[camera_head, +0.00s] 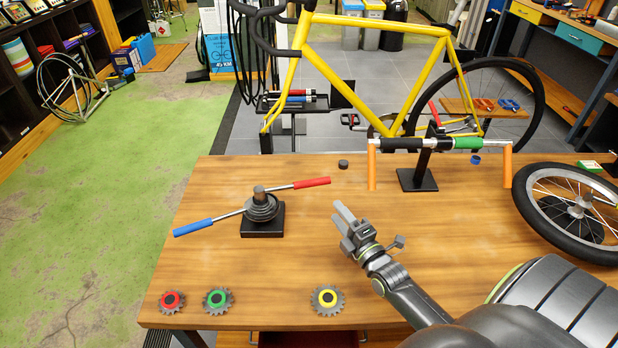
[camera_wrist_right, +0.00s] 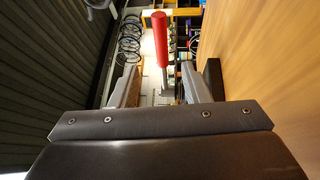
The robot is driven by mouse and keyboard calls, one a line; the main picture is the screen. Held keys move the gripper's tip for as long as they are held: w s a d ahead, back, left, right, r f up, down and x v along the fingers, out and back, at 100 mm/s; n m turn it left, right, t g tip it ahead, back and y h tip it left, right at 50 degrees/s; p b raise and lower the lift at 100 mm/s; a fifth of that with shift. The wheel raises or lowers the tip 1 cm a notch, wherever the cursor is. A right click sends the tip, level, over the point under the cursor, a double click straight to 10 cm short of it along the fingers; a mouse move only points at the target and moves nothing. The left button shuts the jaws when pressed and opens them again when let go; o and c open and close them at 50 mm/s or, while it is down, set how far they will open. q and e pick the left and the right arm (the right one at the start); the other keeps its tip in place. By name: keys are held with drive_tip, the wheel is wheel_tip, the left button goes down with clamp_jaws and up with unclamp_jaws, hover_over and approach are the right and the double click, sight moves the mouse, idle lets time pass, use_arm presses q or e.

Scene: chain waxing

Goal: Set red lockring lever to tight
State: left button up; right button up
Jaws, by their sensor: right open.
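The lockring fixture stands on the wooden table, with a stack of dark rings (camera_head: 262,207) on a black square base (camera_head: 263,227). Its red lever (camera_head: 312,183) points right and slightly away, and its blue lever (camera_head: 194,227) points left and toward me. My right gripper (camera_head: 343,212) is open and empty, right of the fixture and a little nearer than the red lever's tip. In the right wrist view the red lever (camera_wrist_right: 160,38) appears ahead, between the fingers (camera_wrist_right: 163,85) in the picture but beyond them. My left gripper is not in view.
Red (camera_head: 172,301), green (camera_head: 218,300) and yellow (camera_head: 327,299) cogs lie along the front edge. A black stand (camera_head: 418,179) holds a bar with orange ends at the back right. A wheel (camera_head: 575,210) lies at the right.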

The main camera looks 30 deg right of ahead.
sight(296, 186)
drive_tip(key=w+r+b, duration=0.1)
drive_tip(key=w+b, duration=0.1)
drive_tip(key=w, duration=1.3)
drive_tip(key=shift+d+r, duration=0.15)
drive_tip(key=shift+d, duration=0.1)
clamp_jaws()
